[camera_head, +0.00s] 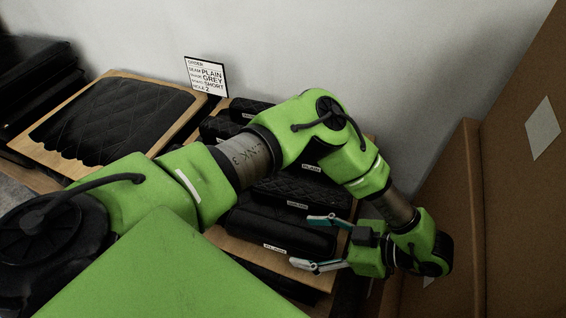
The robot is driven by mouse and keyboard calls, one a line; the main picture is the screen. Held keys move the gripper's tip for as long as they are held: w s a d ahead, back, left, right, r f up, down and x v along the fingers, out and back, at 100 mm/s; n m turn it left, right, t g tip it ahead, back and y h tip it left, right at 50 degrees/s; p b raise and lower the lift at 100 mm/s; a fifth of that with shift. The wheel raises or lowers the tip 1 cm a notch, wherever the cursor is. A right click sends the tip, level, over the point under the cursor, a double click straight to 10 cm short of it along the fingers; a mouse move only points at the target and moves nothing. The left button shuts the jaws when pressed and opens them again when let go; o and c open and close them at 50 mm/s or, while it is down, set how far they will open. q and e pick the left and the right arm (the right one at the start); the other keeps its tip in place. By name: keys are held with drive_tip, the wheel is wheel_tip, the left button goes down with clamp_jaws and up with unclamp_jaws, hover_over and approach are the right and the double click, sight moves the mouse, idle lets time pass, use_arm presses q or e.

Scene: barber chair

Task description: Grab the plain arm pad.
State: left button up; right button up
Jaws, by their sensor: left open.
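Several black arm pads lie in a row on a wooden board, each with a small white label. The nearest pad (268,226) looks smooth on top; its label is too small to read surely. The pad behind it (312,193) has a quilted top. A label (311,168) further back seems to read PLAIN; its pad is largely hidden by my arm. My left gripper (306,242) comes in from the right, open and empty, its fingers by the right end of the nearest pad. I cannot tell whether they touch it. My right gripper is not in view.
An order card (206,76) reads PLAIN, GREY, SHORT, 2. A quilted black panel (110,120) lies on a wooden board at left, with dark cushions (38,75) beyond. A white wall stands behind. Brown boxes (520,170) stand close on the right of my gripper.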

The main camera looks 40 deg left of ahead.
sight(285, 237)
use_arm(q)
drive_tip(key=p+x, duration=0.1)
drive_tip(key=x, duration=0.6)
drive_tip(key=shift+p, duration=0.3)
drive_tip(key=shift+w, duration=0.1)
drive_tip(key=c, duration=1.6)
